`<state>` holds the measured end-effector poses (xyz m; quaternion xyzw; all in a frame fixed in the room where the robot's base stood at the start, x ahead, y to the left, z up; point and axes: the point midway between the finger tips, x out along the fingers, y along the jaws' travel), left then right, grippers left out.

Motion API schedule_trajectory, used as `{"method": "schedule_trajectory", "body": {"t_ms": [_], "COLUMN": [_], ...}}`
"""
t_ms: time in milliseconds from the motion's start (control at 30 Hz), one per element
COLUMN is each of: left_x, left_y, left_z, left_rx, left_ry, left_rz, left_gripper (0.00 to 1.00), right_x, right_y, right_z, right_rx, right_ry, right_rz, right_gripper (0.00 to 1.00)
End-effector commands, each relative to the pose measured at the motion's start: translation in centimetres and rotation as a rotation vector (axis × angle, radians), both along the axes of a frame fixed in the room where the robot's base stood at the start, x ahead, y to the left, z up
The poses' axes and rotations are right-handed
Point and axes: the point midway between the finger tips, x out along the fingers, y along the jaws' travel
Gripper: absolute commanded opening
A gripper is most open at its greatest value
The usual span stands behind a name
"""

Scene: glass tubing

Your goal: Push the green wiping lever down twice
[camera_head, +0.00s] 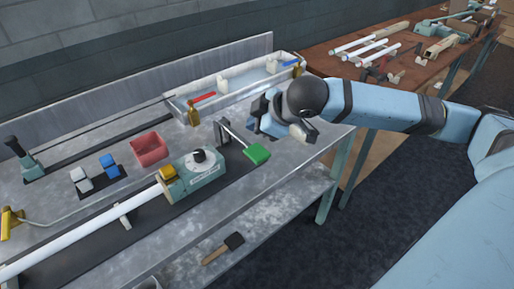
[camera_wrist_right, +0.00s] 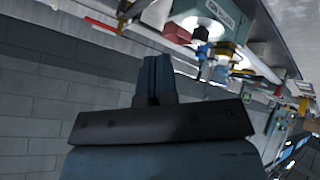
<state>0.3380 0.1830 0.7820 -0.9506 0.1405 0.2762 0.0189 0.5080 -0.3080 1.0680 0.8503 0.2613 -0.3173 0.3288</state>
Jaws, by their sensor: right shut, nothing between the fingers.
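The green wiping lever (camera_head: 257,153) is a flat green paddle on the end of a thin rod. The rod rises to a small upright bracket (camera_head: 221,132) on the metal bench, and the paddle hangs toward the front, to the right of the pale green machine. My right gripper (camera_head: 266,117) is behind and above the paddle, apart from it in the picture. Its fingers (camera_wrist_right: 155,75) are shut and empty in the right wrist view. I cannot make out the lever in that view. My left gripper is not in view.
The machine (camera_head: 200,172) holds a long white tube (camera_head: 90,236). A red bin (camera_head: 149,149), blue and white blocks (camera_head: 110,166), and a tray with red and blue handles (camera_head: 172,104) are on the bench. A brush (camera_head: 223,249) lies on the lower shelf. A wooden table (camera_head: 335,68) stands behind.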

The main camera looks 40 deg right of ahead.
Motion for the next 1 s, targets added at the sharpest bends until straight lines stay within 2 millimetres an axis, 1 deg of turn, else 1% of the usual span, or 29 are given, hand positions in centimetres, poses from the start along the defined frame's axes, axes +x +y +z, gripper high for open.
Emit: {"method": "schedule_trajectory", "body": {"t_ms": [33,200,300,400,500,667,1000], "left_x": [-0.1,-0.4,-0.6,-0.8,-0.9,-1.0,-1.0], "left_y": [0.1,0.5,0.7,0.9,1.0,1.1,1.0], "left_z": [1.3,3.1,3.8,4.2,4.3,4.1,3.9], "left_rx": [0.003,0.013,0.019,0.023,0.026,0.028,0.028], "left_ry": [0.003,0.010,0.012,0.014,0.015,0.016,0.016], "left_rz": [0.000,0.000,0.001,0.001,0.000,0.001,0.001], "left_gripper": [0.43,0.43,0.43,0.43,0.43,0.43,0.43], "right_x": [0.1,0.2,0.3,0.4,0.4,0.5,0.5], "right_y": [-0.1,-0.4,-0.6,-0.8,-1.0,-1.1,-1.0], "right_z": [1.2,2.6,3.2,3.6,3.8,3.7,3.5], "right_rx": [0.069,0.385,0.557,0.692,0.781,0.837,0.837], "right_ry": [0.038,0.204,0.302,0.382,0.435,0.468,0.467], "right_rz": [-0.047,-0.273,-0.408,-0.520,-0.597,-0.645,-0.644], "right_gripper": [0.00,0.00,0.00,0.00,0.00,0.00,0.00]}}
